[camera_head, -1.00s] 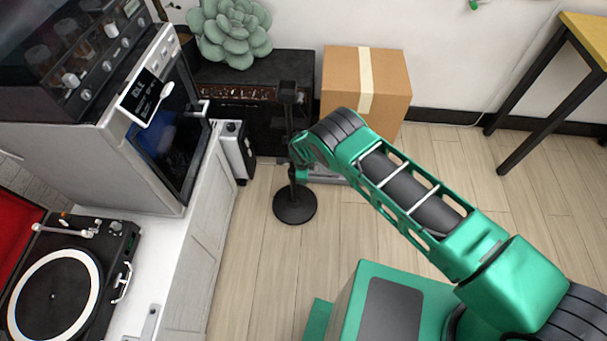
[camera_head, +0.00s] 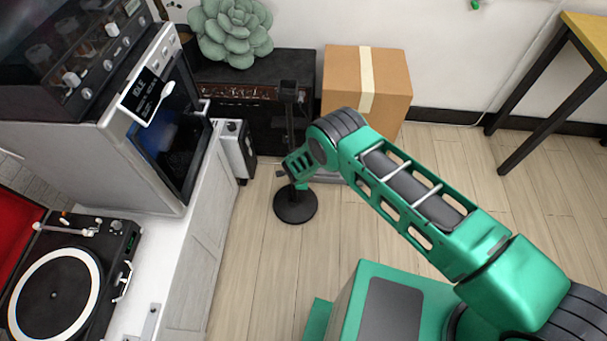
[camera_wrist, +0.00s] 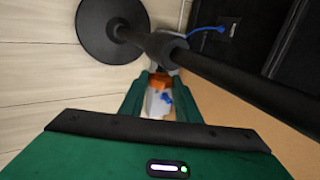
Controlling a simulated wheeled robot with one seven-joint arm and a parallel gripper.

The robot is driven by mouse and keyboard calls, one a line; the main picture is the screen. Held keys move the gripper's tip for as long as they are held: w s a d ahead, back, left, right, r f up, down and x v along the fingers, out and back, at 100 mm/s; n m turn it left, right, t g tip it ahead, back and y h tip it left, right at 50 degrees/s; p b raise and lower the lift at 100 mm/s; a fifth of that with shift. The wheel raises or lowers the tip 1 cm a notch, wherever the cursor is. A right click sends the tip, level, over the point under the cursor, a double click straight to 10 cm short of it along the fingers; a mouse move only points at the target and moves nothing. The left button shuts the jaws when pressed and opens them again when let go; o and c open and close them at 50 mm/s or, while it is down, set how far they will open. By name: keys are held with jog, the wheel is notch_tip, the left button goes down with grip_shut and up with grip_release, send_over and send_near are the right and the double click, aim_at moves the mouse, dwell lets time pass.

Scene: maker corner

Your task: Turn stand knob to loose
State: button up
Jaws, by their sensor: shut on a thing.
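A black stand has a round base (camera_head: 295,207) on the floor and a thin upright pole (camera_head: 290,128). In the wrist view the stand's pole (camera_wrist: 235,88) crosses the picture at a slant, with its round base (camera_wrist: 108,30) at the upper left. A dark collar (camera_wrist: 167,48) sits on the pole. My gripper (camera_wrist: 160,84) is at the collar, its green fingers shut on the small stand knob beside the pole. The knob is largely hidden, so its turn cannot be read. In the head view my wrist hides most of the grip.
A cardboard box (camera_head: 390,85) and a dark cabinet (camera_head: 250,75) with a succulent (camera_head: 232,35) stand behind the pole. A white counter (camera_head: 190,255) with a turntable (camera_head: 65,285) is at the left. Bare floor (camera_head: 420,150) lies to the right.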

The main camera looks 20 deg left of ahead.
jog(key=shift+s+d+f+t+y, duration=0.1)
jog(key=shift+s+f+t+y, duration=0.15)
jog(key=shift+t, duration=1)
jog(key=shift+s+d+f+t+y, duration=0.1)
jog(key=shift+f+t+y, duration=0.15)
jog(key=shift+t, duration=0.95)
jog(key=shift+s+f+t+y, duration=0.2)
jog(key=shift+t+y, duration=0.1)
jog(key=shift+t, duration=1.25)
jog(key=o, duration=1)
jog(key=shift+r, duration=0.1)
jog(key=shift+o, duration=0.2)
jog(key=v, duration=1)
jog(key=shift+s, duration=0.25)
jog(key=shift+d, duration=0.1)
